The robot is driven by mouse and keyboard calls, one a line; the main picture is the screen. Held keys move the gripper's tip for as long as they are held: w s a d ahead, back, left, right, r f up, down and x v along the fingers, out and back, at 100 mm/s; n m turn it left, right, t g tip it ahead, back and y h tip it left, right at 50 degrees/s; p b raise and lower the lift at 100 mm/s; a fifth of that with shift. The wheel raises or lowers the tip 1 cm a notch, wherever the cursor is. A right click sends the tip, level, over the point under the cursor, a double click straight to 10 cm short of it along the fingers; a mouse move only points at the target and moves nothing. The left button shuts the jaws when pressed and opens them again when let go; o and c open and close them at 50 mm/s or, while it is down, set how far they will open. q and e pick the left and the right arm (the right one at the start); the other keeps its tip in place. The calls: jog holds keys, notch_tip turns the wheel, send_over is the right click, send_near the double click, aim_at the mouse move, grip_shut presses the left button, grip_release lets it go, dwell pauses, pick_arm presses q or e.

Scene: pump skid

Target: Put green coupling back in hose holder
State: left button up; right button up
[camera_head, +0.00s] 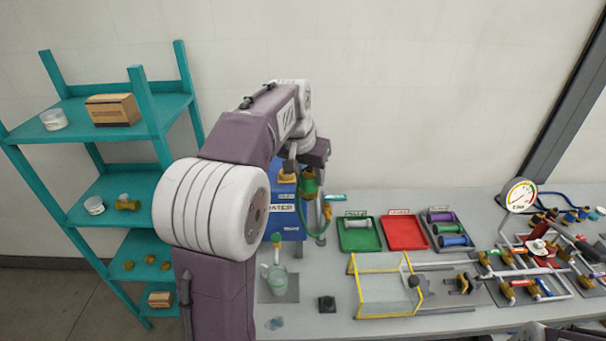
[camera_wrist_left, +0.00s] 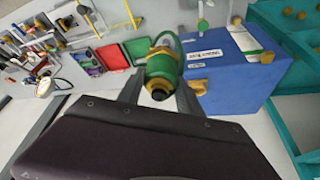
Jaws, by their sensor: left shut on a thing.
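The green coupling (camera_head: 309,185) has a brass end and hangs at the end of a green hose beside the blue box (camera_head: 287,222). My left gripper (camera_head: 308,172) is shut on the coupling, holding it above the bench near the right side of the box. In the left wrist view the coupling (camera_wrist_left: 163,66) sits between the two fingers, its dark open end facing the camera. The hose loops behind it. A grey upright (camera_head: 321,225) stands just right of the box, below the coupling; I cannot tell whether it is the hose holder. My right gripper is not in view.
Green (camera_head: 359,248), red (camera_head: 404,246) and dark trays lie right of the box. A yellow-framed clear guard (camera_head: 385,285), a small green-white jug (camera_head: 275,270) and pipework with a gauge (camera_head: 521,195) occupy the bench. A teal shelf (camera_head: 120,190) stands left.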

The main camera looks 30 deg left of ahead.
pick_arm(q)
jog(key=d+f+b, duration=0.3)
jog(key=f+b, duration=0.7)
jog(key=f, duration=0.2)
jog(key=d+f+m+b, duration=0.1)
jog(key=d+f+b, duration=0.2)
jog(key=f+b, duration=0.7)
jog(key=s+d+f+m+b, duration=0.1)
jog(key=d+f+b, duration=0.1)
jog(key=f+b, duration=0.9)
notch_tip(320, 180, down, 6)
jog(key=shift+d+r+h, duration=0.25)
jog(key=shift+d+h, duration=0.15)
jog(key=shift+w+r, duration=0.1)
